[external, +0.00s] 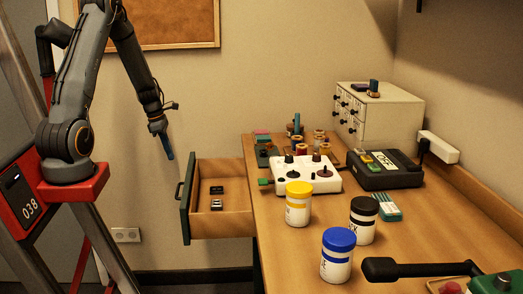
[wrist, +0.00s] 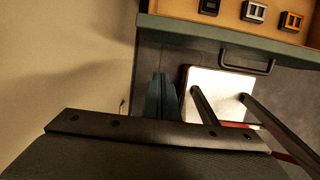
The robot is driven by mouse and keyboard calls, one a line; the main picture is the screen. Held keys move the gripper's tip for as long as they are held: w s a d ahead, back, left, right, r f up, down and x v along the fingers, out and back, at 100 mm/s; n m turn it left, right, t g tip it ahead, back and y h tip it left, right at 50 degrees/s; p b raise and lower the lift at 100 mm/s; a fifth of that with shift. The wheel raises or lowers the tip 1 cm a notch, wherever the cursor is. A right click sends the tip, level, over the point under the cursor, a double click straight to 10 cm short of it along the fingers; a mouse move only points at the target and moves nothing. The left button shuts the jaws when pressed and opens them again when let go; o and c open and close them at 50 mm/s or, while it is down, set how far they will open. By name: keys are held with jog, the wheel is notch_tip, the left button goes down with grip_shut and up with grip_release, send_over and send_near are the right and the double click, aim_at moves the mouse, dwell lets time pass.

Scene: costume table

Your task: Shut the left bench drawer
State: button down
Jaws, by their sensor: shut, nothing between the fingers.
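The left bench drawer (external: 222,225) stands pulled out from the bench's left side. Its green front with a dark handle (external: 179,191) faces left. In the wrist view my shut gripper fingers (wrist: 160,97) appear apart from the front and left of the handle.
The wooden bench top (external: 290,258) holds a white control box (external: 305,176), yellow, black and blue lidded jars (external: 338,256), a black device (external: 384,169) and a small drawer cabinet (external: 385,118). The space left of the drawer front is clear down to the floor.

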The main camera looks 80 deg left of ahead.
jog(key=w+f+p, duration=0.1)
jog(key=w+f, duration=0.4)
jog(key=f, duration=0.1)
jog(key=shift+w+f, duration=0.35)
jog(key=shift+p, duration=0.3)
jog(key=p, duration=0.4)
send_over(236, 181)
jog(key=shift+a, duration=0.15)
